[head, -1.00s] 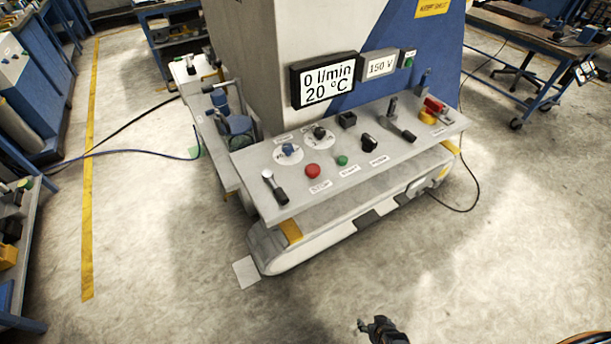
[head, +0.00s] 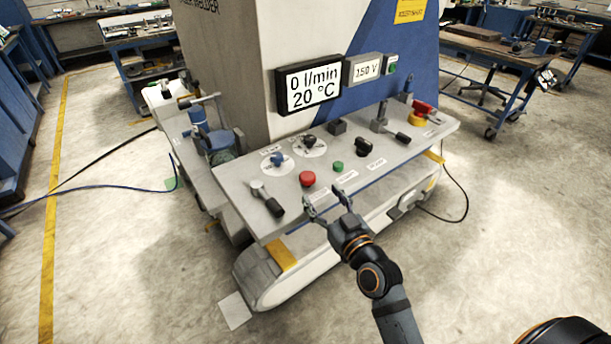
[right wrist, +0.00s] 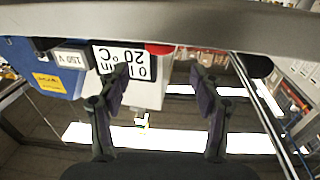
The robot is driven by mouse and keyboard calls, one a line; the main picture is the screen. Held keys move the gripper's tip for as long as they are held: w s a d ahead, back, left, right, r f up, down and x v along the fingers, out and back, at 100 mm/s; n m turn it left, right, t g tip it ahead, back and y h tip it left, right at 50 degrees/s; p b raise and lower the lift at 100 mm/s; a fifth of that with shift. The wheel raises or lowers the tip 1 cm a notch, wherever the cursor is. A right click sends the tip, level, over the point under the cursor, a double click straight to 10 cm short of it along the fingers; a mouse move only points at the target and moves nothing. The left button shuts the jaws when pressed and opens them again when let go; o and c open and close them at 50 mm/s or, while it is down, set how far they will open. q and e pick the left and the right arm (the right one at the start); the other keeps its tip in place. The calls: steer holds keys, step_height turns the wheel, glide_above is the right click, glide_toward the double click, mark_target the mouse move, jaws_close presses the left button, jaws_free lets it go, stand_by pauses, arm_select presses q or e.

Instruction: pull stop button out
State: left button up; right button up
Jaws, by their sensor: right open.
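The red stop button (head: 307,179) is a round mushroom head on the front part of the grey control panel (head: 290,210) in the head view. My right gripper (head: 324,200) comes in from the lower right, with its fingers spread and empty at the panel's front edge, just short of the button. In the right wrist view the picture is upside down; the red button (right wrist: 160,48) shows at the panel's edge, beyond and between the open fingertips of the right gripper (right wrist: 160,75). My left gripper is not in view.
A green button (head: 338,167) sits right of the red one. A lever with a dark handle (head: 267,199) is to its left, and rotary knobs (head: 278,159) stand behind. A display box (head: 309,88) hangs above the panel. Open floor lies in front.

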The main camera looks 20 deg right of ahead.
mark_target(311, 181)
steer(key=w, duration=0.3)
steer(key=w+a+p, duration=0.1)
steer(key=w, duration=0.4)
steer(key=shift+w+a, duration=0.15)
steer(key=shift+w, duration=0.2)
jaws_close()
